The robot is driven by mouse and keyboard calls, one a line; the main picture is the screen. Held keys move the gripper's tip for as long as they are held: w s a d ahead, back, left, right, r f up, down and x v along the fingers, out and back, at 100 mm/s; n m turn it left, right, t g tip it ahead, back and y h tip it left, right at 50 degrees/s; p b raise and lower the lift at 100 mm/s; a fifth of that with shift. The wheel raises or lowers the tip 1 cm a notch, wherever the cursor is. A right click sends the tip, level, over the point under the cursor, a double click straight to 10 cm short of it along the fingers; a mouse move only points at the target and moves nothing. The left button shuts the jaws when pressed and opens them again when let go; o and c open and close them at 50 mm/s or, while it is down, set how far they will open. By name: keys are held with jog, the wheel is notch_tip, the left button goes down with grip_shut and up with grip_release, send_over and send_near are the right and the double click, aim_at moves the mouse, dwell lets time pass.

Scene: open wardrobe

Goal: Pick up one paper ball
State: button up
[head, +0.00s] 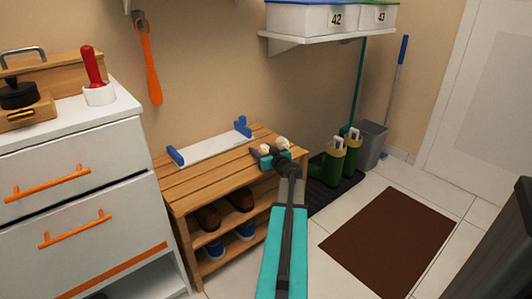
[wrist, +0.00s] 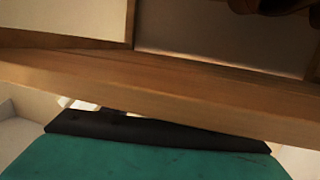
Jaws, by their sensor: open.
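Two small whitish crumpled balls, which look like paper balls, show in the head view at the right end of the wooden bench: one paper ball (head: 283,143) behind my gripper and another paper ball (head: 264,149) close to its left. My gripper (head: 270,157), with teal and dark parts, is open at the bench's right end and partly covers that area. I cannot tell whether it touches either ball. In the wrist view a wooden edge of the bench (wrist: 180,95) fills the middle. No paper ball is clear there.
A white board with blue ends (head: 212,147) lies on the bench (head: 190,179). Brown shoes (head: 207,217) and blue shoes (head: 215,250) stand on its lower shelves. Green boots (head: 333,165) stand to the right. A white drawer cabinet (head: 75,205) is at left. A brown mat (head: 390,240) lies on the floor.

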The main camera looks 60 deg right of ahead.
jog(key=c, duration=1.1)
notch_tip(320, 180, up, 10)
jog(key=p, duration=0.3)
jog(key=shift+p, duration=0.3)
